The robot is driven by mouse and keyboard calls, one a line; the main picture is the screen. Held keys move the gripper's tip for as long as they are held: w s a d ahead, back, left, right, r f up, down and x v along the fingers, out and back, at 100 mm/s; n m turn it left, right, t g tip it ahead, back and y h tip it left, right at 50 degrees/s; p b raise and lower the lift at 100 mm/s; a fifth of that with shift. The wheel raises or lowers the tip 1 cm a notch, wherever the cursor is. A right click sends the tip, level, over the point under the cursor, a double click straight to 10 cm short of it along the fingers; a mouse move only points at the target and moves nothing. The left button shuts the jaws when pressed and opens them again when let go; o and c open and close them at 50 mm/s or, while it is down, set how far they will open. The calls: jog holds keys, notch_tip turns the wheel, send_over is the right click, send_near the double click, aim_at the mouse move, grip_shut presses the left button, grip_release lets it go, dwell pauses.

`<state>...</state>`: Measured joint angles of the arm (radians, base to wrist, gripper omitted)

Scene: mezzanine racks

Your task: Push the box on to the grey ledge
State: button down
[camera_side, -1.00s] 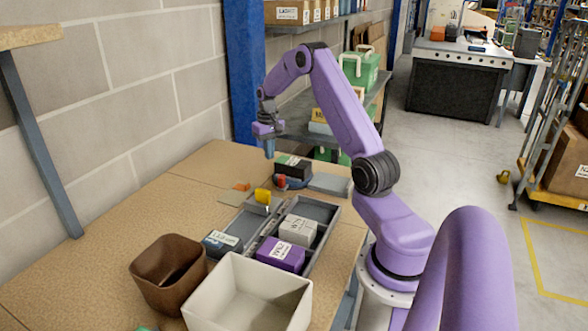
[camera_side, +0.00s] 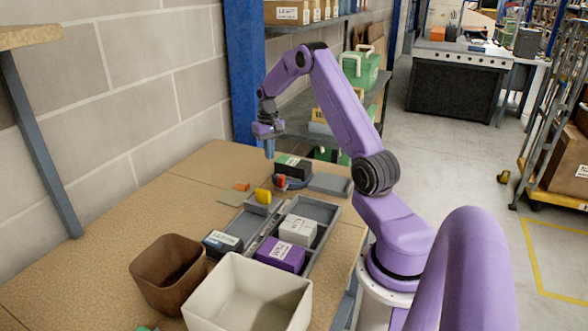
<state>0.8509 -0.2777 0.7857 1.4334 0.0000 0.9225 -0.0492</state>
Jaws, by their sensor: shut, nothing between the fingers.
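A dark box with a green patch and a white label (camera_side: 292,166) stands at the far end of the table, by a blue-grey base with a red part (camera_side: 281,181). A low grey ledge (camera_side: 331,184) lies just to the right of the box. My gripper (camera_side: 269,154) points down, shut and empty, at the box's left and a little above it. It looks apart from the box, though the exact gap cannot be told from this view. The box's lower part is partly hidden by the red part and its base.
Grey trays (camera_side: 322,214) hold a white box (camera_side: 297,230), a purple box (camera_side: 281,254) and a dark box (camera_side: 222,243). A yellow part (camera_side: 263,196) stands near them. A brown bin (camera_side: 150,270) and a cream bin (camera_side: 200,303) stand at the front. The table's left is clear.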

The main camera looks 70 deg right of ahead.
aim_at(270, 173)
jog(key=shift+f, duration=0.15)
jog(key=shift+f, duration=2.5)
jog(key=shift+r, duration=0.3)
jog(key=shift+r, duration=0.55)
jog(key=shift+s, duration=0.2)
jog(key=shift+s, duration=0.45)
jog(key=shift+s, duration=0.1)
